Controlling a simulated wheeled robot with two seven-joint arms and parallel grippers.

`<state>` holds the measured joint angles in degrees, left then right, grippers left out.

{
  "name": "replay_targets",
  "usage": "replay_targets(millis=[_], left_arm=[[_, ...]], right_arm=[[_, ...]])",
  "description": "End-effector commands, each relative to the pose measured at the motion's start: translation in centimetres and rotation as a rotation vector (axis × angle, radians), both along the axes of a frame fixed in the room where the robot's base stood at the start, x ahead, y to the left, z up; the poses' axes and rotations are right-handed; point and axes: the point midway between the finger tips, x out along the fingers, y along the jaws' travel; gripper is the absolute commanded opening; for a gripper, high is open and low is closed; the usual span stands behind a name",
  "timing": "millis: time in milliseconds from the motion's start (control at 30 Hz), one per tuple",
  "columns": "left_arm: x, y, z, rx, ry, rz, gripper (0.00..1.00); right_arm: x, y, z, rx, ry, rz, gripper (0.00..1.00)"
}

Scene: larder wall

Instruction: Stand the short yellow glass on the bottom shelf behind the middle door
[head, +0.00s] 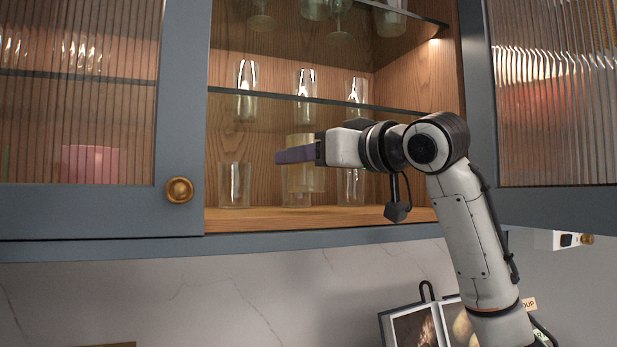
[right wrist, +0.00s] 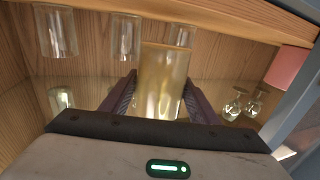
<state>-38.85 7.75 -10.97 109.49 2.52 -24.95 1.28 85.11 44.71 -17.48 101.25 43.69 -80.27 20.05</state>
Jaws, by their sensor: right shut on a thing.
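The short yellow glass (head: 305,180) is between the purple fingers of my right gripper (head: 297,154), which is shut on it. It is upright, in front of the open middle compartment's clear glasses, with its base a little above the bottom shelf (head: 330,217) in the head view. The right wrist view, which appears upside down, shows the yellow glass (right wrist: 162,82) between both fingers (right wrist: 157,100). The ribbed-glass door (head: 555,95) at right stands swung open. My left gripper is not in view.
A clear glass (head: 235,185) stands on the bottom shelf at left; another (head: 350,187) stands at right, and one is partly hidden behind the yellow glass. A glass shelf (head: 270,96) with clear glasses runs above my gripper. The left door (head: 183,110) is shut.

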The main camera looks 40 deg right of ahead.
Motion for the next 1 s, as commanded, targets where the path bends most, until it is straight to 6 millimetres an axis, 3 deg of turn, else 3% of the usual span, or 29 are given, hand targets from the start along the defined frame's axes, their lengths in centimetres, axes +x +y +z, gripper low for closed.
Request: replay_targets(millis=[200,667,700,767,1000], left_arm=[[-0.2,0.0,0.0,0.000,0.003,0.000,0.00],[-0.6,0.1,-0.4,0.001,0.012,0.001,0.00],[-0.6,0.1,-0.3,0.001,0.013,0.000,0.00],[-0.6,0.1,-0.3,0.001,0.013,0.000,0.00],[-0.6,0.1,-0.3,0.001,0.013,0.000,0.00]], right_arm=[[0.0,-0.1,-2.8,-0.001,0.000,-0.002,0.25],[0.2,-0.3,-3.6,0.000,-0.002,0.000,0.25],[0.2,-0.3,-3.6,0.000,0.001,0.000,0.61],[0.2,-0.3,-3.6,0.000,0.001,0.000,0.72],[0.2,-0.3,-3.6,0.000,0.001,0.000,0.74]])
